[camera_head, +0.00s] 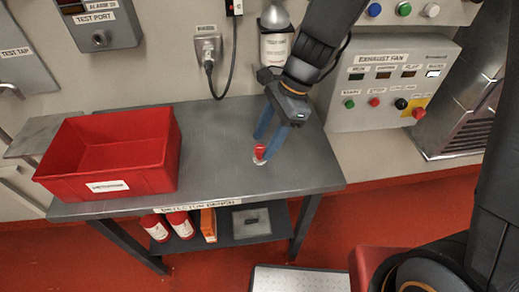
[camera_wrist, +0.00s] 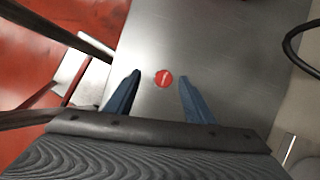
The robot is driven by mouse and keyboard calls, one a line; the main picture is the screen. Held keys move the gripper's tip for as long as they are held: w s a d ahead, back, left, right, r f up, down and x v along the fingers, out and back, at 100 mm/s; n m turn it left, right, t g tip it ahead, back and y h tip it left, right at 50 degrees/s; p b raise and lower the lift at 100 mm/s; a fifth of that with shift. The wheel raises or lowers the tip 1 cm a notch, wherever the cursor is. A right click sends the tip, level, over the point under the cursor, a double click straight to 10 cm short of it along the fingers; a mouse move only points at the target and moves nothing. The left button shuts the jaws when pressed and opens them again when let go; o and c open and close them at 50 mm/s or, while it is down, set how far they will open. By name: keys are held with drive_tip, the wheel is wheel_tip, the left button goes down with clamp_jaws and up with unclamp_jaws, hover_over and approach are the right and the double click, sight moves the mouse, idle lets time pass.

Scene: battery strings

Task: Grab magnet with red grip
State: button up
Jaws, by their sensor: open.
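The magnet with the red grip (camera_head: 259,152) stands on the grey metal bench (camera_head: 225,135), right of the middle. A pale base shows under its red top. In the wrist view the red grip (camera_wrist: 164,78) is a round disc just beyond the fingertips, between their lines. My gripper (camera_head: 264,145) reaches down from above with blue fingers apart on either side of the view to the magnet. In the wrist view my gripper (camera_wrist: 158,75) is open and empty, and no finger clearly touches the magnet.
A red bin (camera_head: 110,150) stands on the bench's left part. A bottle (camera_head: 275,48) stands at the back near the arm. The exhaust fan panel (camera_head: 385,85) is on the wall at right. A lower shelf (camera_head: 275,222) holds red-and-white cans (camera_head: 180,224) and an orange box (camera_head: 208,224).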

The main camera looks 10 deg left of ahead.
sight(262, 147)
drive_tip(key=shift+w+p+x, duration=0.2)
drive_tip(key=shift+p+x, duration=0.1)
drive_tip(key=shift+x, duration=1)
drive_tip(key=shift+w+p+x, duration=0.2)
drive_tip(key=shift+p+x, duration=0.1)
drive_tip(key=shift+x, duration=0.95)
drive_tip(key=shift+d+f, duration=0.15)
drive_tip(key=shift+d, duration=0.05)
drive_tip(key=c, duration=1.2)
drive_tip(key=shift+o, duration=0.2)
